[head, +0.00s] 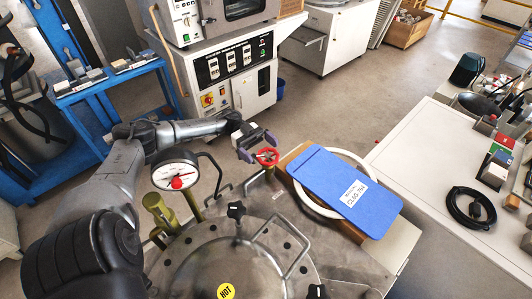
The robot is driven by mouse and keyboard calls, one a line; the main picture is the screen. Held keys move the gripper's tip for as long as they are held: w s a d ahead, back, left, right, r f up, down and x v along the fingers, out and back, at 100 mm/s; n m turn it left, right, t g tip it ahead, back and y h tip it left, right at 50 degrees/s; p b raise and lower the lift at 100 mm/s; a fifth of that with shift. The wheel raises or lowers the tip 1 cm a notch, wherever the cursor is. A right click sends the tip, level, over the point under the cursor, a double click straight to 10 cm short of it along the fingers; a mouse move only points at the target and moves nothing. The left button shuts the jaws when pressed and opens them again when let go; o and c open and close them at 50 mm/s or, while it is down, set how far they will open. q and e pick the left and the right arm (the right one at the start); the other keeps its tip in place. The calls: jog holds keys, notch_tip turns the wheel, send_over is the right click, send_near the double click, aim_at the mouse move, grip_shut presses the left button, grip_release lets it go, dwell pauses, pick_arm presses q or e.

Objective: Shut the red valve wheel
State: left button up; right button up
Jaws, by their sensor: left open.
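The red valve wheel (267,156) sits at the far edge of the metal vessel (215,265), right of the pressure gauge. My left arm reaches in from the left, above and behind the gauge. My left gripper (257,146) is open, with its dark fingers close to the wheel on its far and left sides. I cannot tell whether the fingers touch the wheel. My right gripper does not show.
The round gauge (176,176) stands on the vessel beside my arm. Black knobs (236,210) and metal handles rise from the lid. A white table (435,150) stands at right.

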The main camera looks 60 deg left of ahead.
pick_arm(q)
jog(key=shift+v, duration=2.05)
